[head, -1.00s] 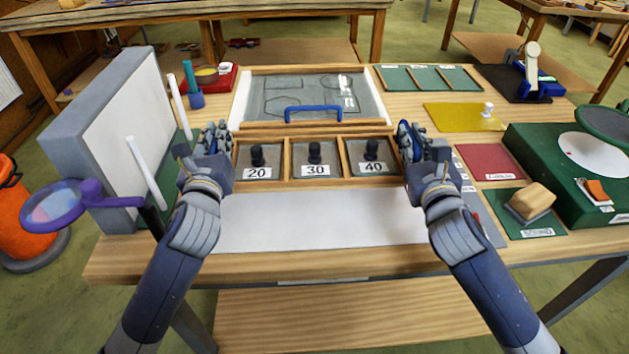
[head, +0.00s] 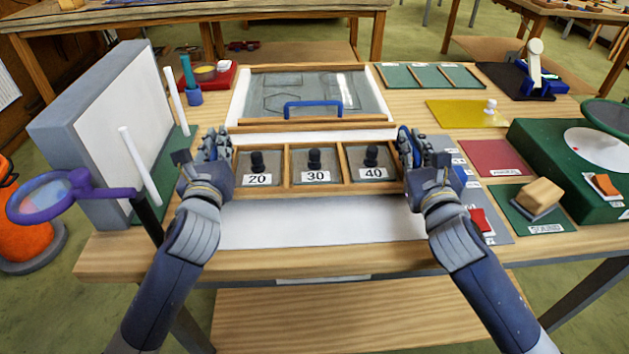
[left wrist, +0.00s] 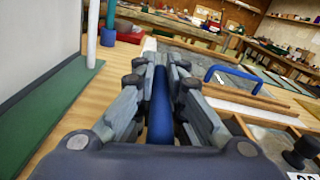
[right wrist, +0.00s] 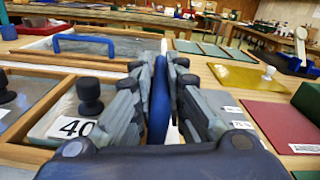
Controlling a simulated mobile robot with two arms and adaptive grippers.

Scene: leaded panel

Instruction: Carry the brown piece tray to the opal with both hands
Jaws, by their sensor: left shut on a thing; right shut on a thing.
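The brown piece tray (head: 289,167) is a wooden frame with three compartments labelled 20, 30 and 40, each with a black knob. It looks level, over a white sheet (head: 310,225) that shows in front of and behind it. This pale sheet may be the opal; I see no label for it. I cannot tell whether the tray touches it. My left gripper (head: 216,145) is shut on the tray's left blue handle (left wrist: 160,108). My right gripper (head: 409,148) is shut on its right blue handle (right wrist: 159,100).
A framed glass panel (head: 345,95) with a blue handle (head: 313,104) lies behind the tray. A grey-and-white upright board (head: 105,125) and white rods (head: 140,165) stand left. A purple-rimmed magnifier (head: 50,195) is front left. Right are a red mat (head: 490,157) and a sponge block (head: 540,196).

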